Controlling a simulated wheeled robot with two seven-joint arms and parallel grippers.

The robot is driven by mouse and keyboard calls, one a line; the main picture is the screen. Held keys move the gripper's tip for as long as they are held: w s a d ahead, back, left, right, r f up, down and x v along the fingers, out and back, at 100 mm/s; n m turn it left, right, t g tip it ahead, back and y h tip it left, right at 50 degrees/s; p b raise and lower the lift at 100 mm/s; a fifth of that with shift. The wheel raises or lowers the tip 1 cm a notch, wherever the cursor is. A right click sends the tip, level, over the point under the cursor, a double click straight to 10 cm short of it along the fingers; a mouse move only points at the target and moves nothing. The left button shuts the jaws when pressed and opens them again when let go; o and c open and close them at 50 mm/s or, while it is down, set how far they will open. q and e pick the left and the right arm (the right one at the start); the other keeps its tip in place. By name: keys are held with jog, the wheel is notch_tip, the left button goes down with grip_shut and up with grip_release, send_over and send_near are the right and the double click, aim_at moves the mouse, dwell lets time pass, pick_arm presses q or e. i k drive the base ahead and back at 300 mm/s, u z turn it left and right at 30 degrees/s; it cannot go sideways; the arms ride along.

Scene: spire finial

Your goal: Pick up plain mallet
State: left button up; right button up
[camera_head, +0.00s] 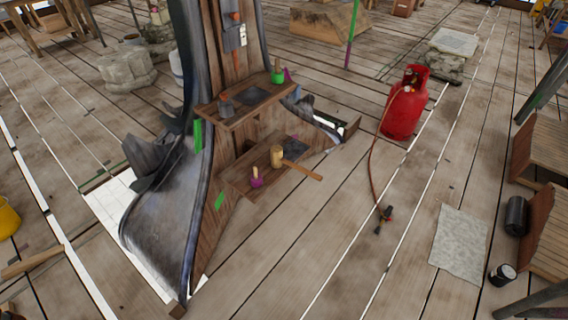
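A wooden mallet (277,156) with a pale, blocky head rests on the lower shelf (245,167) of the spire's wooden base. Its light handle (303,171) sticks out to the right past the shelf's front edge. It has no coloured marking that I can make out. Neither of my grippers is in view.
A purple pot with a tool (257,179) stands left of the mallet. The upper shelf (247,97) holds a green pot (277,76) and a dark pot (225,107). A red gas cylinder (404,105) with a hose stands right. The floor in front is mostly clear.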

aim_at(277, 159)
jog(key=z, duration=1.25)
jog(key=i, duration=0.6)
jog(key=u, duration=0.05)
